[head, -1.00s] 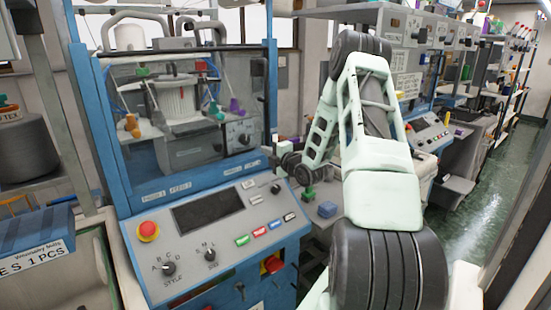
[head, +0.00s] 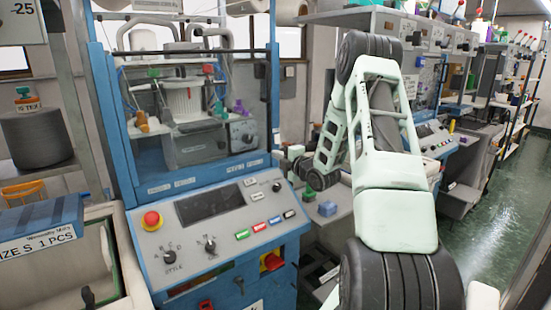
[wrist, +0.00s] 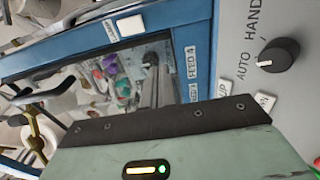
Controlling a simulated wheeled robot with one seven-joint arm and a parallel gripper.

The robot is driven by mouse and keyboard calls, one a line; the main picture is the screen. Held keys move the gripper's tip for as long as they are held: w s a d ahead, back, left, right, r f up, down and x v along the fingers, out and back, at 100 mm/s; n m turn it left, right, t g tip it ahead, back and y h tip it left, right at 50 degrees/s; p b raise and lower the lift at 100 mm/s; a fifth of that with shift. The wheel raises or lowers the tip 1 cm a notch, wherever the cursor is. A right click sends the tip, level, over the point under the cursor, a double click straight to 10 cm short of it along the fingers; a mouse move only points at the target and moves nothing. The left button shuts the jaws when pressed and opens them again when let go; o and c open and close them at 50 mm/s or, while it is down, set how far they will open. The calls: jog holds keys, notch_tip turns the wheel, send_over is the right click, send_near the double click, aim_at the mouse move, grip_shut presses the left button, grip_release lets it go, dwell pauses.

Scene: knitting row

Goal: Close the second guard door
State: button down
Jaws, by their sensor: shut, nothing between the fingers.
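The nearest knitting machine has a clear guard door (head: 190,105) in a blue frame, with yarn cones and pipes visible behind it. Its dark top bar lies below an open gap in the frame; I cannot tell whether the door is fully closed or which door counts as second. In the wrist view, the blue-framed clear panel (wrist: 100,72) fills the upper left. My gripper (wrist: 155,80) shows there as dark fingers, shut and empty, in front of the panel; contact is unclear. In the head view, my gripper is mostly hidden behind my arm, near the machine's right side.
A sloping control panel (head: 225,215) with a red stop button (head: 152,220) juts out below the door. A dark knob (wrist: 278,56) is close by in the wrist view. More machines line the right back. The green floor (head: 490,225) is clear at right.

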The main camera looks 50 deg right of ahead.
jog(key=b+v, duration=0.3)
jog(key=v, duration=0.5)
jog(key=shift+s+f, duration=0.1)
jog(key=shift+s, duration=0.05)
jog(key=w+a+f+m+g+y, duration=0.1)
jog(key=w+a+m+g+y, duration=0.3)
jog(key=a, duration=0.9)
jog(key=w+a+f+n+g+y, duration=0.15)
jog(key=w+a, duration=0.35)
jog(key=a, duration=0.8)
jog(key=s+a+f+m+g, duration=0.1)
jog(key=s+a+m+g, duration=0.4)
jog(key=a, duration=1.2)
jog(key=s+a+g, duration=0.3)
jog(key=s+a, duration=0.2)
jog(key=s, duration=0.8)
jog(key=s+a+g, duration=0.3)
jog(key=s+a, duration=0.3)
jog(key=s, duration=0.7)
jog(key=shift+s+r+g, duration=0.2)
jog(key=shift+g, duration=0.15)
jog(key=shift+h, duration=0.25)
